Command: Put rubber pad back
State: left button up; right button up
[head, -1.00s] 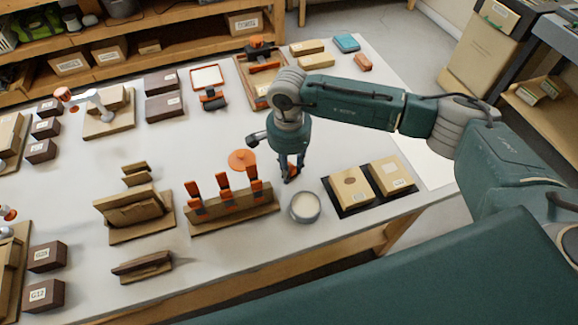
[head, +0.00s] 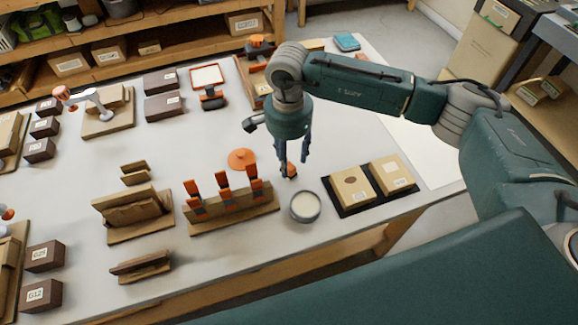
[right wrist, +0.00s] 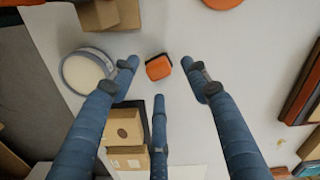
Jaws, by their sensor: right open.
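A small orange block with a dark face (head: 290,171), which may be the rubber pad, lies on the white table right of the row of orange clamps. My right gripper (head: 291,160) is above it, pointing down, open and empty. In the right wrist view the block (right wrist: 158,67) lies on the table between the spread fingertips of the right gripper (right wrist: 158,68), with bare table around it. A flat round orange disc (head: 242,158) lies on the table behind the clamps. My left gripper is not in view.
A round tin with pale contents (head: 305,207) stands just in front of the block. A black tray (head: 347,212) with two cardboard boxes is to its right. A wooden stand with several orange clamps (head: 232,212) is to the left.

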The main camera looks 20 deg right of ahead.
aim_at(289, 165)
notch_tip(289, 165, up, 8)
jog(key=b, duration=0.1)
jog(key=shift+f, duration=0.2)
jog(key=shift+f, duration=0.1)
dwell(0.3)
